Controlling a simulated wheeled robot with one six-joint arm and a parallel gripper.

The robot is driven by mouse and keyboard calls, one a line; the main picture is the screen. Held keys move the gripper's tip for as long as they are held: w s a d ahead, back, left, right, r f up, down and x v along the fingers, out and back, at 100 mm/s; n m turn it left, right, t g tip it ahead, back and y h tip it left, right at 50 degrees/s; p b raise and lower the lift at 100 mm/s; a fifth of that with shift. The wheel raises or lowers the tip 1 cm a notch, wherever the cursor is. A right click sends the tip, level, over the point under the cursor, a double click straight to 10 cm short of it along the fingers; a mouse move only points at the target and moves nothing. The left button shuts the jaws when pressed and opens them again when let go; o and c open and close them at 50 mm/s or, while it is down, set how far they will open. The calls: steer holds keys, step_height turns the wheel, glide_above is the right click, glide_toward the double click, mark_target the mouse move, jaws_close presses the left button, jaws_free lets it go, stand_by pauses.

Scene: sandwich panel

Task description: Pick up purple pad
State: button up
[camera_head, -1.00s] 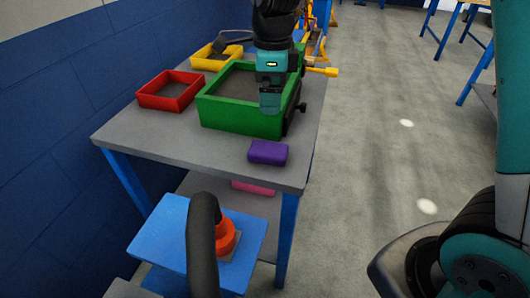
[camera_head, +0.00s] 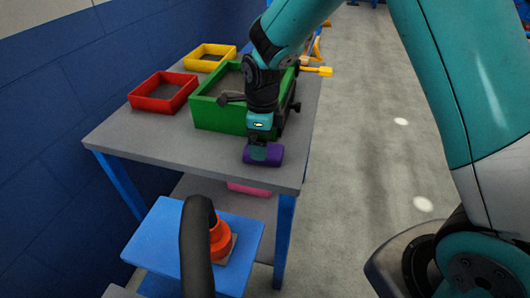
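The purple pad (camera_head: 274,155) lies on the grey table top near its front right corner. My gripper (camera_head: 259,154) points down right at the pad and covers its left part. The gripper body hides the fingertips, so I cannot tell whether the fingers are open or closed on the pad.
A green tray (camera_head: 215,126) stands just behind my gripper. A red tray (camera_head: 152,115) and a yellow tray (camera_head: 205,65) are to its left and back. A pink pad (camera_head: 250,188) is on the lower shelf. A blue platform (camera_head: 170,238) with an orange object (camera_head: 219,238) stands in front. The table's left front is clear.

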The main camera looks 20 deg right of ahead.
step_height(320, 180, down, 4)
steer(key=shift+d+f, duration=0.15)
steer(key=shift+f, duration=0.1)
steer(key=c, duration=1)
step_height(320, 180, up, 20)
steer(key=shift+r+p, duration=0.1)
steer(key=shift+p, duration=0.3)
